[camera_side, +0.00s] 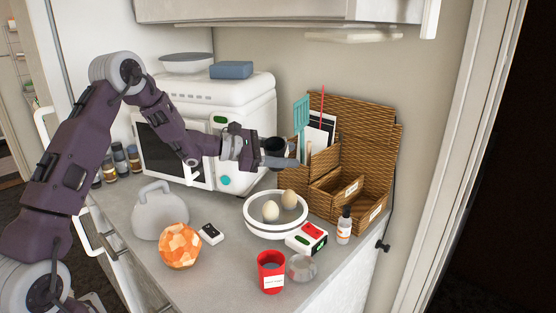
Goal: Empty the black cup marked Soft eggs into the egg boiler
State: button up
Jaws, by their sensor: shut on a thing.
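My gripper (272,158) is shut on a black cup (275,147), held in the air in front of the white microwave and left of the wicker organiser. Part of the cup is hidden by my fingers; its label and contents cannot be made out. Its opening appears to face mostly up. The likely egg boiler is a round white bowl (258,229) with a dark band, on the counter below my gripper.
A red labelled cup (271,273) and a clear glass-like piece (301,268) stand in front. A bottle (344,225), wicker organiser (375,150), orange faceted ball (180,246), grey kettle-shaped object (158,210) and microwave (232,100) surround the bowl. Front-left counter has free room.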

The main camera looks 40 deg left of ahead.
dwell(0.3)
jog(key=shift+w+a+r+m+t, duration=0.15)
jog(key=shift+w+r+m+t, duration=0.1)
jog(key=shift+m+t, duration=0.5)
jog(key=shift+m, duration=0.35)
jog(key=shift+w+r+m+t+h, duration=0.1)
jog(key=shift+m+t+h, duration=0.2)
jog(key=shift+m+t, duration=0.4)
jog(key=shift+g, duration=0.25)
jog(key=shift+m+t+h, duration=0.4)
jog(key=shift+m+t, duration=0.1)
jog(key=shift+m, duration=0.7)
